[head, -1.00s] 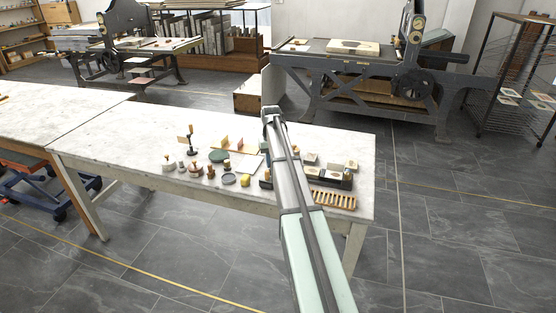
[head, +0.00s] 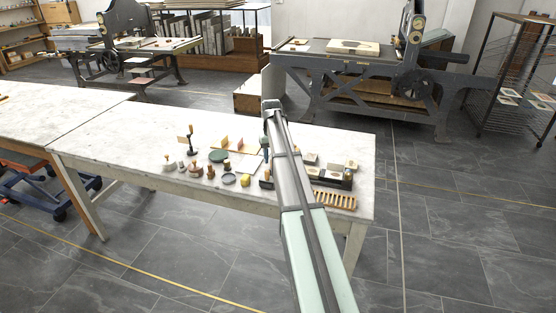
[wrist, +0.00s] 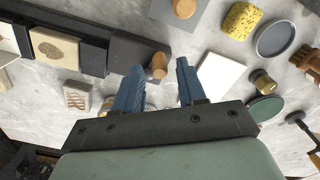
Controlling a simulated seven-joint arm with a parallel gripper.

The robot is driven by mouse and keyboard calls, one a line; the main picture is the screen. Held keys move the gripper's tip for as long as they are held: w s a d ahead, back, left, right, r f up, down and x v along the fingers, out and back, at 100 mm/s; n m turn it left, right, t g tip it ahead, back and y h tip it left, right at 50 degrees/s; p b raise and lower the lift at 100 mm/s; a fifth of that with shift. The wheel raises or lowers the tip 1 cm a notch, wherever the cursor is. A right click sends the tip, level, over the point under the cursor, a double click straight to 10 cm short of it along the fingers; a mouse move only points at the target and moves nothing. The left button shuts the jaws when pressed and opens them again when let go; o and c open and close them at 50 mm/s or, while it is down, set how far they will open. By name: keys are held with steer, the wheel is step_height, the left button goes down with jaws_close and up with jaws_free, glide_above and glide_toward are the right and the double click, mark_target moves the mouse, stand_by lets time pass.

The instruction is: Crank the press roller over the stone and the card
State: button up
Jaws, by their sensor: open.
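My gripper (wrist: 160,65) is open in the wrist view, its two blue fingers apart. A small wooden knob (wrist: 158,67) at the edge of a dark press part (wrist: 125,38) shows between the fingertips; I cannot tell whether they touch it. A pale stone (wrist: 54,48) with an oval picture lies in the dark bed at the upper left. A blank white card (wrist: 222,75) lies right of the fingers. In the head view the small dark press (head: 330,179) stands at the table's right end, partly hidden by my arm. I cannot make out the roller clearly.
A yellow sponge (wrist: 241,20), a grey dish (wrist: 275,39) and a green disc (wrist: 264,108) lie right of the fingers. A slotted wooden rack (head: 335,200) lies near the table's front right edge. The table's left part (head: 120,140) is clear.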

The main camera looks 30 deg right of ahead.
steer(key=shift+r, duration=2.35)
steer(key=shift+s, duration=0.1)
steer(key=s+r+m+t+h, duration=0.1)
steer(key=s+r+h, duration=0.3)
steer(key=s, duration=0.8)
steer(key=s+r+m+h, duration=0.2)
steer(key=s+r+h, duration=0.1)
steer(key=s, duration=0.8)
steer(key=s+a+f+n+g+y, duration=0.1)
steer(key=s+a+f, duration=0.3)
steer(key=f, duration=0.8)
steer(key=s+a+f+n+g+y, duration=0.15)
steer(key=a+f, duration=0.45)
steer(key=f, duration=0.6)
steer(key=s+a+f+n+g+y, duration=0.15)
steer(key=s+a+f, duration=0.3)
steer(key=f, duration=0.75)
steer(key=s+a+f+n+g+y, duration=0.1)
steer(key=s+a+f+g, duration=0.1)
steer(key=s+a+f, duration=0.4)
steer(key=s+a+f+n+g+y, duration=0.1)
steer(key=s+a+f, duration=0.6)
steer(key=s+f, duration=0.8)
steer(key=s+y, duration=0.1)
steer(key=s, duration=0.3)
steer(key=shift+g, duration=0.4)
